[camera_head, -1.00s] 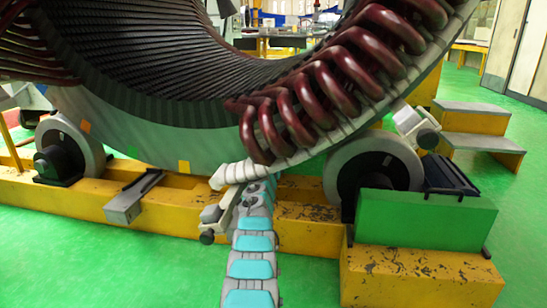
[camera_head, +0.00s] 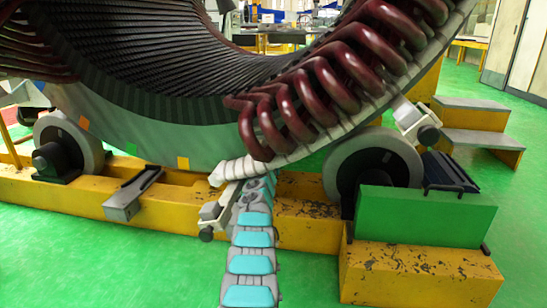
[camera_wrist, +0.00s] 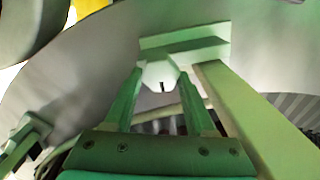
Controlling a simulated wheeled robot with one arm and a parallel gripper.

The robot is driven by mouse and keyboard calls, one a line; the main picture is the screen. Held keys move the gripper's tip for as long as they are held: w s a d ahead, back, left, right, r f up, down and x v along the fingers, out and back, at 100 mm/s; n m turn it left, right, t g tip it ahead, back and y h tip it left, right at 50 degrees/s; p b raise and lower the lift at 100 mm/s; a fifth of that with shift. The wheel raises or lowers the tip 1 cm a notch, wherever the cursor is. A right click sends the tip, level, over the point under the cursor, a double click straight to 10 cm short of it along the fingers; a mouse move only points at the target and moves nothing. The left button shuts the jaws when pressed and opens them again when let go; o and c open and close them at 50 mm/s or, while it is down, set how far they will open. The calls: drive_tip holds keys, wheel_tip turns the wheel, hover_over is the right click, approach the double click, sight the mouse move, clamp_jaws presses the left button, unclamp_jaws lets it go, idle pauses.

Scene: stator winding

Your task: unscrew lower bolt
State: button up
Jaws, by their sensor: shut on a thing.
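My gripper (camera_wrist: 160,85) has its two green fingers closed on the sides of a pale hexagonal bolt head (camera_wrist: 161,73) in the wrist view. The bolt head sits just below a pale green block (camera_wrist: 185,46) on a bracket, whose long bar (camera_wrist: 240,120) slopes down to the right. In the head view my arm rises from the bottom to the lower end of the curved white support ring (camera_head: 300,153). The gripper and bolt are hidden there behind my arm. A lower clamp bracket (camera_head: 209,212) shows just left of the arm.
The large stator (camera_head: 150,115) with dark red coils (camera_head: 335,85) fills the upper view. Grey rollers (camera_head: 375,163) on a yellow base (camera_head: 305,225) stand either side of my arm. A green block (camera_head: 425,215) is at right. Green floor is clear at left front.

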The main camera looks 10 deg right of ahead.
clamp_jaws()
drive_tip(key=shift+a+f+n+p, duration=0.15)
drive_tip(key=shift+n+p, duration=1.8)
drive_tip(key=shift+n, duration=3.3)
drive_tip(key=shift+d+f+n+p, duration=0.1)
drive_tip(key=shift+n+p, duration=1.8)
drive_tip(key=shift+n, duration=3.4)
drive_tip(key=shift+a+f+n+p, duration=0.15)
drive_tip(key=shift+n+p, duration=1.8)
drive_tip(key=shift+n, duration=3.3)
drive_tip(key=shift+d, duration=0.1)
